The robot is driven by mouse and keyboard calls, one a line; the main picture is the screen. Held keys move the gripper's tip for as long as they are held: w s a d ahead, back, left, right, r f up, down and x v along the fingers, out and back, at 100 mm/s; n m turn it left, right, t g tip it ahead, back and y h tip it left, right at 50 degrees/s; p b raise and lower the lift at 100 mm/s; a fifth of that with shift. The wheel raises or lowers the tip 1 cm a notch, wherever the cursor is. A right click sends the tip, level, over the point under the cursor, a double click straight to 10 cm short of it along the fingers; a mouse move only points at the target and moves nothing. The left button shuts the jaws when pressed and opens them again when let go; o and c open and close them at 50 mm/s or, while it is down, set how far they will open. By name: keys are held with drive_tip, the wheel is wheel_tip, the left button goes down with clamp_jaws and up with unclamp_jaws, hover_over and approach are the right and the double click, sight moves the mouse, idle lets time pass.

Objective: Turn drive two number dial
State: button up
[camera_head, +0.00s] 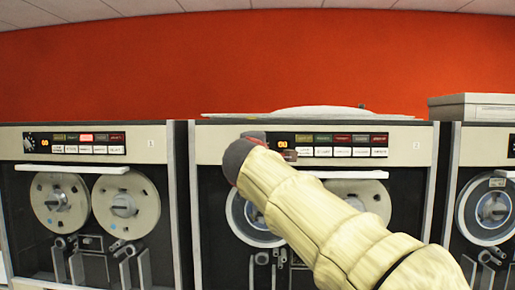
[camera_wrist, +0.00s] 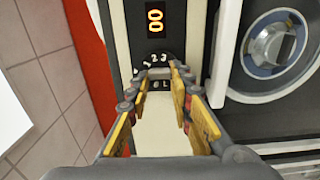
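The middle tape drive (camera_head: 215,140) has a control panel with an orange display and rows of buttons. My gripper (camera_head: 250,144) is at the left end of that panel, and my arm hides the number dial in the head view. In the wrist view, the number dial (camera_wrist: 156,62) shows white numerals on black, below the orange "00" display (camera_wrist: 155,23). My gripper (camera_wrist: 161,72) has its two yellow-padded fingers apart, with tips at the dial. A pale piece shows between the tips. I cannot tell whether the fingers touch the dial.
A left drive (camera_head: 152,143) with two reels and its own dial (camera_head: 30,142) stands beside it. A right drive (camera_head: 450,200) is partly in view. A handle bar (camera_head: 345,174) sticks out below the middle panel. A red wall (camera_head: 240,65) is behind.

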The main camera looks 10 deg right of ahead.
drive_tip(key=o, duration=0.5)
drive_tip(key=shift+c, duration=0.2)
drive_tip(key=shift+s, duration=0.1)
drive_tip(key=v, duration=1.1)
drive_tip(key=shift+s, duration=0.35)
drive_tip(key=shift+a, duration=0.15)
